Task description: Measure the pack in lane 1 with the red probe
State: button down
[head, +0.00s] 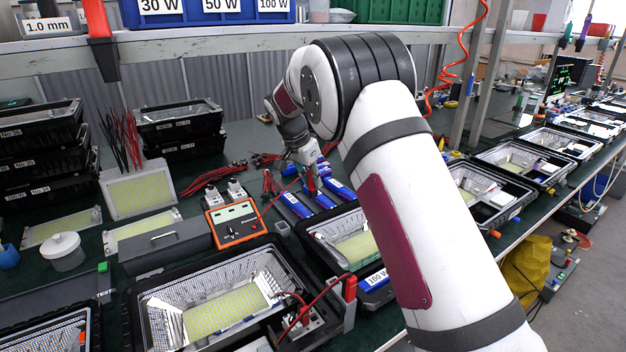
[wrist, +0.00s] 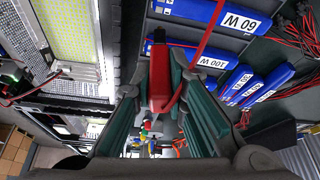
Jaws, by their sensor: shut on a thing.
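My gripper (head: 309,172) is over the blue packs near the middle of the bench in the head view. In the wrist view its fingers (wrist: 162,92) are shut on the red probe (wrist: 160,75), with a red lead running off it. Several blue packs with white labels lie side by side (head: 322,199). In the wrist view one pack reads 60 W (wrist: 215,14) and another 100 W (wrist: 200,58). Lane numbers cannot be read, and I cannot tell whether the probe tip touches a pack. The orange meter (head: 237,223) stands left of the packs.
A floodlight housing (head: 150,290) sits in front of the meter, and another (head: 318,232) is close by the packs. Stacked black housings (head: 40,150) stand at the left. Loose red leads (head: 207,178) lie behind the meter. More housings line the bench at right.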

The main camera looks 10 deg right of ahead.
aim_at(312, 199)
jog(key=shift+f+b, duration=1.5)
jog(key=shift+f, duration=1.4)
jog(key=shift+f+b, duration=0.5)
jog(key=shift+f, duration=0.2)
dwell(1.1)
jog(key=shift+r+p, duration=1.25)
jog(key=shift+r, duration=2.35)
